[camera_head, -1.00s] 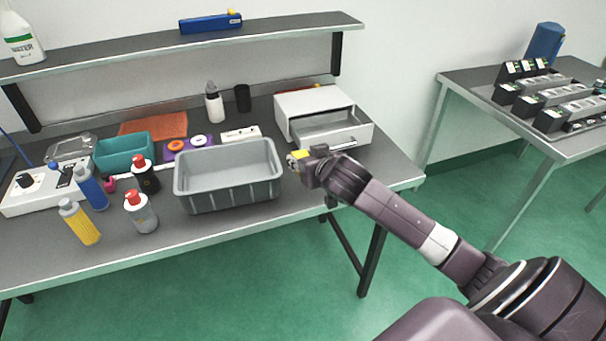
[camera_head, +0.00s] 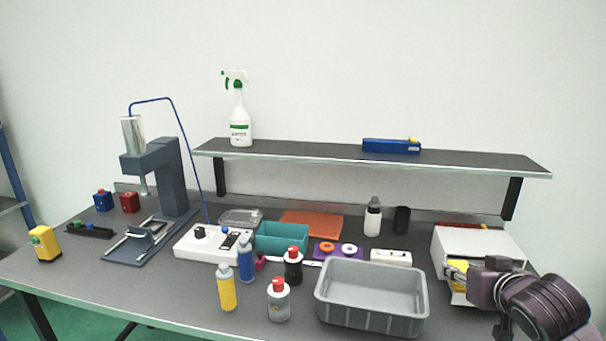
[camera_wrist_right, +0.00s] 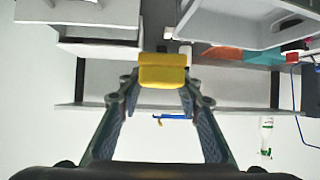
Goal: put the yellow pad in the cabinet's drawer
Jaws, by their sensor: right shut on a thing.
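My right gripper (camera_head: 456,272) is at the right of the head view, in front of the white cabinet (camera_head: 470,243). It is shut on the yellow pad (camera_wrist_right: 162,72), which sits between its fingertips in the right wrist view, where the right gripper (camera_wrist_right: 162,84) shows too. In the head view the pad (camera_head: 458,264) shows only in part behind the fingers. The cabinet's drawer (camera_wrist_right: 92,34) is open, to the left of the pad in the wrist view; my gripper covers most of it in the head view. My left gripper is not in view.
A grey bin (camera_head: 372,312) stands just left of my right gripper. Several bottles, a teal tray (camera_head: 282,236) and a white control box (camera_head: 205,246) fill the middle of the table. A shelf (camera_head: 330,157) runs above the back. A press (camera_head: 160,170) stands at the left.

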